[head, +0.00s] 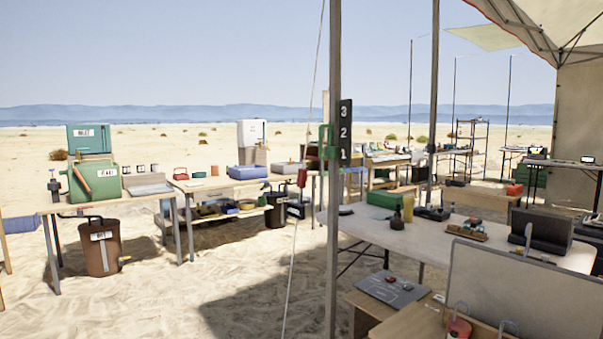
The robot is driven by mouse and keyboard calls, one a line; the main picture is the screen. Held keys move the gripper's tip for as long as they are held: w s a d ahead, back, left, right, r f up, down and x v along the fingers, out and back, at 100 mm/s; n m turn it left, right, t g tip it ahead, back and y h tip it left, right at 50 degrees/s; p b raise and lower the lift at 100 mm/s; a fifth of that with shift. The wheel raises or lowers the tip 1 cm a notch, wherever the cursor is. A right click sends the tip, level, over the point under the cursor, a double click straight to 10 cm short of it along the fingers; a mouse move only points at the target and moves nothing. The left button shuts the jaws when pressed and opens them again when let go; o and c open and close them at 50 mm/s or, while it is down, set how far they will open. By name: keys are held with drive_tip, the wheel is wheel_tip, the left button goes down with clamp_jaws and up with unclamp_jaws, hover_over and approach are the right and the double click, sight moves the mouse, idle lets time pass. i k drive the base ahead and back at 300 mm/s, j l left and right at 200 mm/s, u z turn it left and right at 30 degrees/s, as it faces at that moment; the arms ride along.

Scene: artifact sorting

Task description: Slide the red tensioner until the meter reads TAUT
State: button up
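A red piece (302,178), which looks like the tensioner, sits on a thin pale guy rope (293,240) just left of the grey tent pole (334,250). The rope runs from the top of the picture down to the sand, and it bends at the red piece. A black plate (345,130) with the white numbers 3, 2 and 1 is at the pole's right side. A green bracket (327,142) is on the pole beside it. I see no meter reading TAUT. My gripper is not in view.
A white table (395,237) with a green box (384,199) stands right of the pole. A low wooden unit (365,315) and grey panel (510,290) fill the lower right. Workbenches (130,200) stand at left. Open sand (190,300) lies left of the rope.

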sight(303, 173)
drive_tip(key=i, duration=0.9)
drive_tip(key=i+l, duration=0.15)
drive_tip(key=i, duration=1.6)
drive_tip(key=l+u, duration=0.05)
